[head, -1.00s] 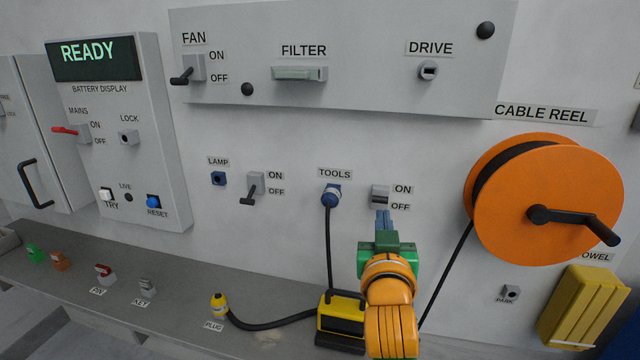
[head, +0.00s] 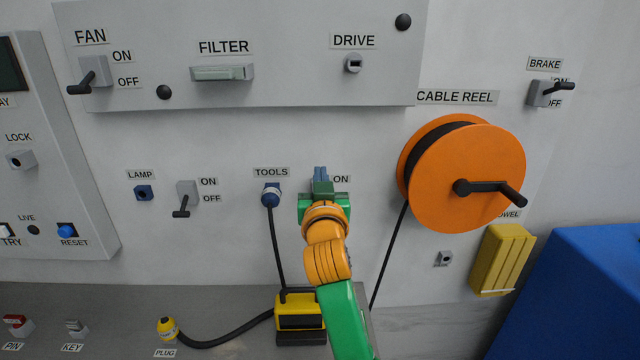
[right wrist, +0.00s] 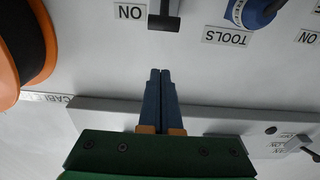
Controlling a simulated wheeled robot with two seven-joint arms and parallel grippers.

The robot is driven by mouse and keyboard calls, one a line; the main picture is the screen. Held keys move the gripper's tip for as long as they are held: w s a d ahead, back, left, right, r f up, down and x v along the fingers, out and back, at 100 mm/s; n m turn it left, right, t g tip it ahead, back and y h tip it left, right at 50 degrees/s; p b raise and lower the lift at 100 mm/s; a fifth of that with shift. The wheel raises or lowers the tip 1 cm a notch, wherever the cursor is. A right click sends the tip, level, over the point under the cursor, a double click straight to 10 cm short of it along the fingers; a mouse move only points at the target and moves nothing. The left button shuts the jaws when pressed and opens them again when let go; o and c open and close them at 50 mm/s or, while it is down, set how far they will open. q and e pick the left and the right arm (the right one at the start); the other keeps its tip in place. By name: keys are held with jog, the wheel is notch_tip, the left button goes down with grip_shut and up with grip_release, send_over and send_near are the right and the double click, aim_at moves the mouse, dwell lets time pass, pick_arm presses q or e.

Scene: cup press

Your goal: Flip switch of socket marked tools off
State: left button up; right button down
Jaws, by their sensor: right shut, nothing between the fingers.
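The tools socket with its blue plug (head: 271,195) sits under the TOOLS label (head: 271,172). The tools switch is hidden behind my right gripper (head: 320,174) in the head view. In the right wrist view, which is upside down, the switch's dark lever (right wrist: 164,23) shows beside the ON label (right wrist: 130,11). The lever's end is level with that label. My right gripper (right wrist: 160,73) is shut and empty; its blue fingertips are below the lever in that picture, with a visible gap. The OFF label is hidden. My left gripper is not in view.
The orange cable reel (head: 440,180) with its crank is right of my gripper. The lamp switch (head: 186,195) is to the left, and the grey panel (head: 290,90) juts out above. A black cable hangs from the tools plug. A yellow box (head: 300,312) stands below on the shelf.

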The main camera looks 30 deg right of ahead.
jog(key=f, duration=0.2)
jog(key=w+f, duration=0.1)
jog(key=shift+w+d+f+p, duration=0.1)
jog(key=shift+d+f+p, duration=0.2)
jog(key=shift+d, duration=0.1)
jog(key=shift+f, duration=0.1)
